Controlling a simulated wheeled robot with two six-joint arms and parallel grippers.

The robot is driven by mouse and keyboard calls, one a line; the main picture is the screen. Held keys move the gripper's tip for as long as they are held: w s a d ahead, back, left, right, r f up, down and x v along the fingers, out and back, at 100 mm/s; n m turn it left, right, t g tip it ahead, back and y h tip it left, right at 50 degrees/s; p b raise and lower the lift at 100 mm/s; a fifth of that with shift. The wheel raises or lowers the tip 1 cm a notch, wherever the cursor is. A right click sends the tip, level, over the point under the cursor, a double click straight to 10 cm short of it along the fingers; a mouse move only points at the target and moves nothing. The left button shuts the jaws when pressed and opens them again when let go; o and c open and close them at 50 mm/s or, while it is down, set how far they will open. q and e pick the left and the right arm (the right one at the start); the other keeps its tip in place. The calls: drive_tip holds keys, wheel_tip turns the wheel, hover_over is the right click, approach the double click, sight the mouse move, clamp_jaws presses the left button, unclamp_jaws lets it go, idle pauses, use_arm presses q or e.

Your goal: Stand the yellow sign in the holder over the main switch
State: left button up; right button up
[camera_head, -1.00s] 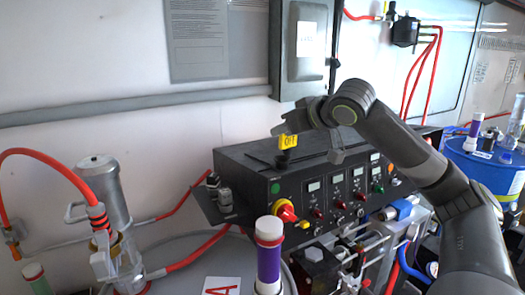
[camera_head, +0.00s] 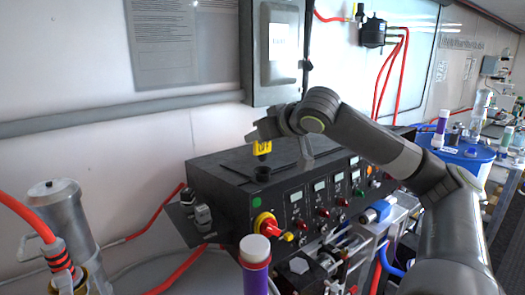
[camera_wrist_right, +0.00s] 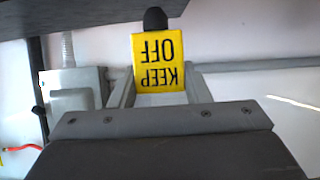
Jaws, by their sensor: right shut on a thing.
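The yellow sign (camera_head: 262,147) is in my right gripper (camera_head: 258,135), which is shut on it. In the right wrist view the sign (camera_wrist_right: 158,62) reads KEEP OFF upside down, between the two fingers, with a dark rounded foot at its far end. In the head view the sign hangs upright, foot down, over a small black holder (camera_head: 262,174) on top of the black control box. Sign and holder line up closely; a small gap seems to show between them. The main switch (camera_head: 267,226), a red knob on a yellow plate, is on the box front below the holder. My left gripper is out of view.
The black control box (camera_head: 228,186) carries meters and knobs on its front. A grey wall cabinet (camera_head: 274,50) is behind my right gripper. A purple-banded tube (camera_head: 255,262) stands in front, and a metal cylinder with a red hose (camera_head: 62,215) at left.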

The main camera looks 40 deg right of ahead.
sight(264, 149)
wheel_tip(264, 149, down, 3)
drive_tip(key=shift+s, duration=0.1)
drive_tip(key=shift+f, duration=0.4)
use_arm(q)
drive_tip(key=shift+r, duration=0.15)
use_arm(e)
drive_tip(key=o, duration=1)
